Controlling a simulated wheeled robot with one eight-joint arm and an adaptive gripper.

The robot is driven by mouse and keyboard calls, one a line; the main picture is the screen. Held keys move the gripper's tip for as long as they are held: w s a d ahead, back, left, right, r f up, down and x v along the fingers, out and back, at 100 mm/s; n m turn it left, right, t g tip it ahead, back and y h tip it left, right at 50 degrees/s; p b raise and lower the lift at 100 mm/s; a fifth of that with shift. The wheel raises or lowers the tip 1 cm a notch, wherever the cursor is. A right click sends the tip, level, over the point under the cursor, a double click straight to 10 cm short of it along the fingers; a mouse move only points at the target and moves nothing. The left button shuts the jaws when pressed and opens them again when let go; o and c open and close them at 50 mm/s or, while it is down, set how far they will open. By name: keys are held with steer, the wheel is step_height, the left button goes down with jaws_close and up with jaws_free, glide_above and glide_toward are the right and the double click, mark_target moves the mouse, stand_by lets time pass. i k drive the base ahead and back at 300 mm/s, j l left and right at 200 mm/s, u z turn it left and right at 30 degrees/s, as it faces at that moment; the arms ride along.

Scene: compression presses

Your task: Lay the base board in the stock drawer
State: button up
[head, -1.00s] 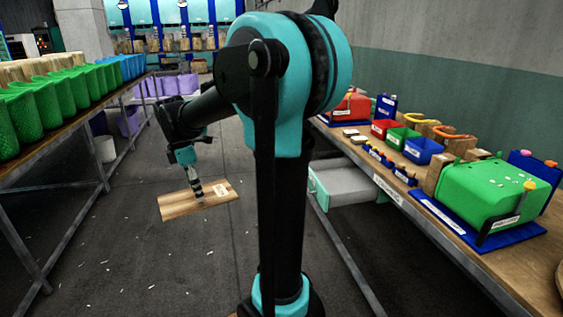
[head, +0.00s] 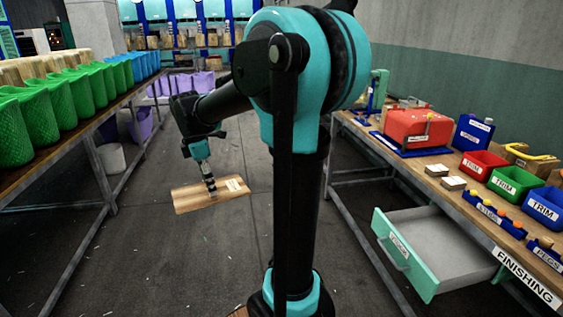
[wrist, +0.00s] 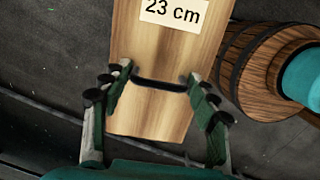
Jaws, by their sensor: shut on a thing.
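The base board (head: 195,197) is a flat wooden plank with a paper label. In the wrist view the board (wrist: 165,45) carries a label reading "23 cm". My gripper (head: 211,194) is shut on the board and holds it above the floor in the aisle; in the wrist view my gripper's fingers (wrist: 158,88) lie on both sides of it. The stock drawer (head: 440,240) has a pale green front with a label and a grey-white inside. It is pulled open under the right bench and looks empty where visible. The board is left of the drawer, well apart from it.
The right bench (head: 470,190) carries a red press (head: 418,128), trim bins (head: 514,180) and small pegs. The left bench (head: 75,135) holds several green and blue bins. A round wooden barrel-like thing (wrist: 262,75) is in the wrist view. The aisle floor (head: 150,260) is mostly clear.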

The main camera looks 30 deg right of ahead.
mark_target(430, 249)
steer(key=i+z, duration=0.1)
steer(key=i, duration=0.65)
steer(key=i+j+z, duration=0.15)
steer(key=i, duration=0.6)
steer(key=i+z, duration=0.1)
steer(key=z, duration=3.2)
